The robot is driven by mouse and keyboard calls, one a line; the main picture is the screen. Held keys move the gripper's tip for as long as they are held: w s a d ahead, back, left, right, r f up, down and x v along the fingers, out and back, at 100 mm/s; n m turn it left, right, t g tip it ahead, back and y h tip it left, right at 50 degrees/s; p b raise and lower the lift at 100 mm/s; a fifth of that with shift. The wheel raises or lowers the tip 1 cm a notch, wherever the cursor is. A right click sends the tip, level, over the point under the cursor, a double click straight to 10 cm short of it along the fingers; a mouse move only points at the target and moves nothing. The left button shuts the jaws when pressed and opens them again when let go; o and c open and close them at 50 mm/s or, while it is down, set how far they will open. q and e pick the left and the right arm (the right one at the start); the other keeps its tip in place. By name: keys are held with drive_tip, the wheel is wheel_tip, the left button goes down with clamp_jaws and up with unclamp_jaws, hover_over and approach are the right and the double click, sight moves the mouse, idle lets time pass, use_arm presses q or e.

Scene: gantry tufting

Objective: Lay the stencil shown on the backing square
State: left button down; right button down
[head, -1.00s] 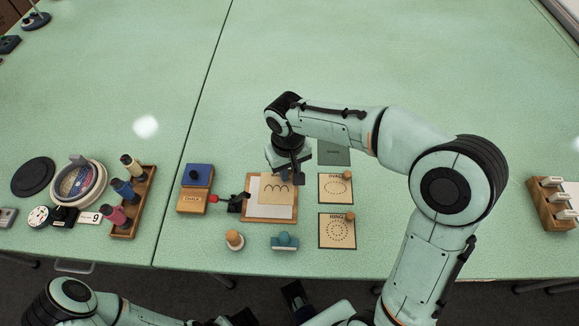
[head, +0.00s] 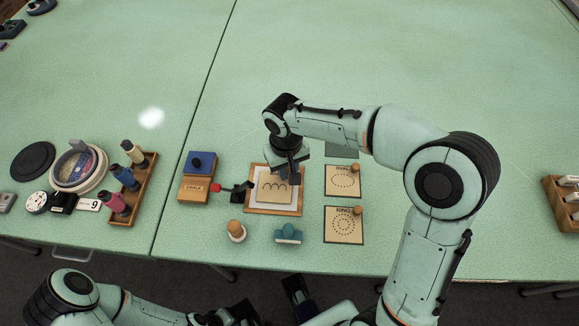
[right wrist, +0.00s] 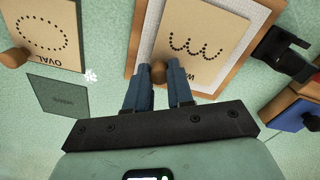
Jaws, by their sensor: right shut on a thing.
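The stencil shown, a tan card with a dotted wave (head: 272,192), is over the white backing square (head: 290,211) on a wooden board (head: 249,208). I cannot tell whether it touches the sheet. My right gripper (right wrist: 158,72) is shut on the stencil's round wooden knob. In the right wrist view the stencil (right wrist: 200,25) covers most of the sheet (right wrist: 251,8), and its label is partly hidden by the fingers.
Oval (head: 338,187) and ring (head: 336,232) stencils lie right of the board beside a dark green square (head: 341,151). A black clamp with a red part (head: 238,191) and a chalk box (head: 195,190) stand left. A knob stamp (head: 237,232) and a teal tool (head: 288,234) lie in front.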

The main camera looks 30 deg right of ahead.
drive_tip(key=c, duration=0.9)
unclamp_jaws()
wheel_tip(320, 180, up, 13)
drive_tip(key=p, duration=0.2)
drive_tip(key=shift+a+r+p, duration=0.15)
drive_tip(key=shift+r+p, duration=0.05)
drive_tip(key=shift+p, duration=0.1)
